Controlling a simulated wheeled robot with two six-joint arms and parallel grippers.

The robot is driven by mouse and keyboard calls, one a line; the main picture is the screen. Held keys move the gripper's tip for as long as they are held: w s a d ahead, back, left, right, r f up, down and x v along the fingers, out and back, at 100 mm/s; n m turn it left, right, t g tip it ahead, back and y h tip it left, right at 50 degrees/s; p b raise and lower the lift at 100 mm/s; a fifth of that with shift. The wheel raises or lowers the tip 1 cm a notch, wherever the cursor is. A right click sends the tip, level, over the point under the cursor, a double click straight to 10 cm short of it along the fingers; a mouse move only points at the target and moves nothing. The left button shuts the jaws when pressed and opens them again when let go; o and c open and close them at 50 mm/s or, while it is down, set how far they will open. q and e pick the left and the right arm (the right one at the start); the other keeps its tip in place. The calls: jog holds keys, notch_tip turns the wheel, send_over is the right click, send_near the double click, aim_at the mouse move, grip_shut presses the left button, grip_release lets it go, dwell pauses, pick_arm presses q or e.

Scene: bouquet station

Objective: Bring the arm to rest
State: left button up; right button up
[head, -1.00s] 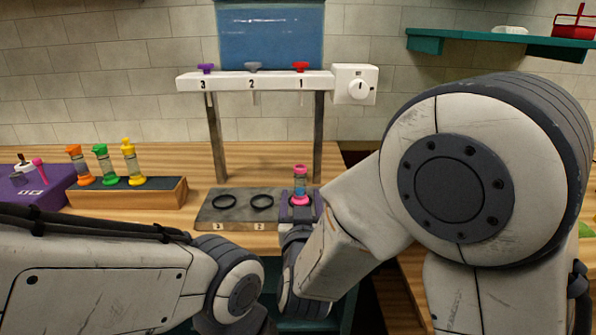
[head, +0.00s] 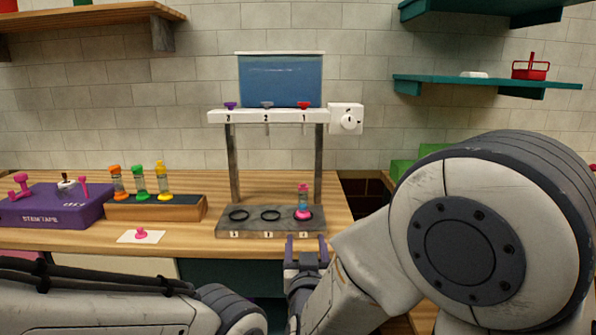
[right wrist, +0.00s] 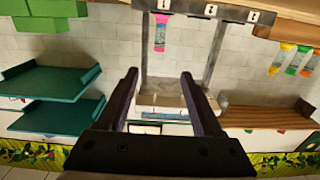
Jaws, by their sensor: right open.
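My right gripper (head: 306,246) is open and empty, in front of the grey three-place base (head: 250,224) at the table's front edge. A small vial (head: 303,199) with a pink foot, blue middle and pink top stands upright at place 1, beyond the fingers and apart from them. In the right wrist view, which looks upside down, the vial (right wrist: 160,32) shows past the two open fingers (right wrist: 159,76). My left arm lies low across the bottom left of the head view; its gripper does not show.
A stand with a blue tank (head: 280,80), three taps and a dial (head: 347,119) rises behind the base. At left are a wooden rack (head: 160,208) with three coloured vials, a purple box (head: 50,207) and a white card (head: 128,237). Teal shelves (head: 480,86) hang at right.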

jog(key=s+d+f+g+y, duration=0.1)
jog(key=s+d+f+g, duration=0.2)
jog(key=d+f+g, duration=0.65)
jog(key=s+d+f+g+h, duration=0.1)
jog(key=s+d+f+g, duration=0.25)
jog(key=s, duration=0.25)
jog(key=s+d+f+g, duration=0.2)
jog(key=s+d+f, duration=0.15)
jog(key=s, duration=0.35)
jog(key=s+a+r+n+g+y, duration=0.1)
jog(key=s+a+r+n, duration=0.25)
jog(key=s+a, duration=0.35)
jog(key=s+a+r+n+g, duration=0.2)
jog(key=s+a+r+n, duration=0.15)
jog(key=s+a, duration=0.35)
notch_tip(320, 180, up, 12)
jog(key=p, duration=1.2)
jog(key=shift+w+d+f, duration=0.2)
jog(key=shift+w+d, duration=0.05)
jog(key=shift+d, duration=0.05)
